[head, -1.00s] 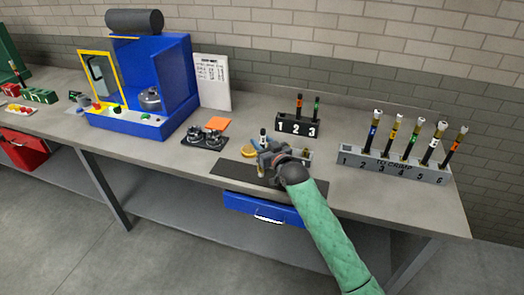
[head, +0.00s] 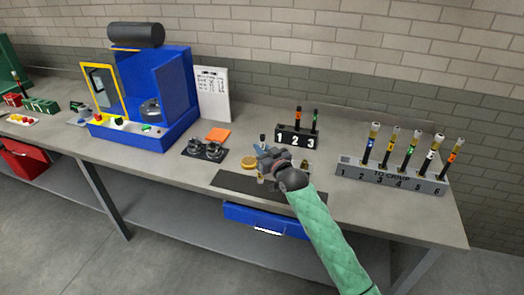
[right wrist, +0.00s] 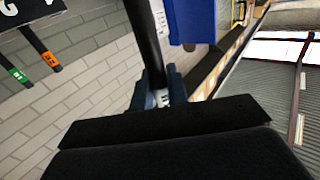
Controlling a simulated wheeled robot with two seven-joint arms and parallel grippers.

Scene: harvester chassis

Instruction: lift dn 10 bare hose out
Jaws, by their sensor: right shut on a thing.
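My right gripper (head: 268,161) is over the dark mat at the front of the bench. It is shut on a black hose (right wrist: 143,38), which runs up through the right wrist view. A pale band on the hose shows between the blue fingertips (right wrist: 160,97). In the head view the gripper and wrist hide most of the held hose. The numbered 1-2-3 rack (head: 297,139) stands behind; slots 2 and 3 hold hoses with an orange band (head: 298,114) and a green band (head: 315,118), and slot 1 looks empty. My left gripper is not in view.
The TO CRIMP rack (head: 392,176) at right holds several banded hoses; its slot 1 looks empty. The mat (head: 230,181) lies over a blue drawer (head: 266,220). A black tray with round parts (head: 204,150) and a blue machine (head: 172,100) are left. A brass-coloured piece (head: 305,165) is partly hidden behind my wrist.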

